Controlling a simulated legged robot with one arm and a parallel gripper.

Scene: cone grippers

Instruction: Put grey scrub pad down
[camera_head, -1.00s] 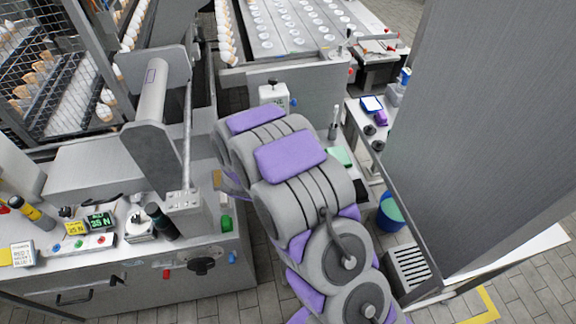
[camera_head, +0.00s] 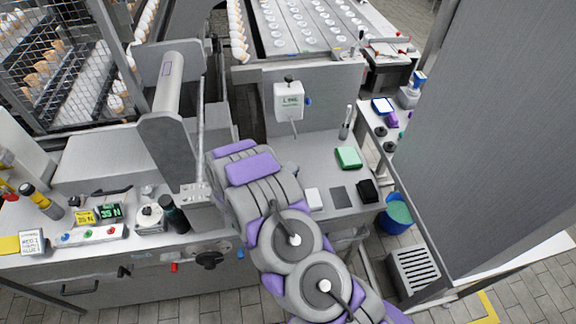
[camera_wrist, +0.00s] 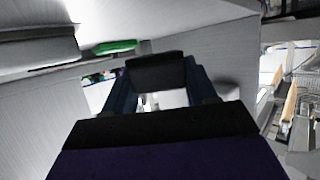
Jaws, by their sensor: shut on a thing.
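In the wrist view, my gripper (camera_wrist: 158,92) is shut on a dark grey block, which I take to be the grey scrub pad (camera_wrist: 155,73). It sits between the dark blue fingers at their far end. In the head view my arm hides the gripper and the held pad. On the bench top (camera_head: 312,150) right of my arm are a folded green cloth or pad (camera_head: 348,158), a small white block (camera_head: 313,199), a flat grey rectangle (camera_head: 342,197) and a black block (camera_head: 367,191).
A large grey panel (camera_head: 495,150) closes off the right.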

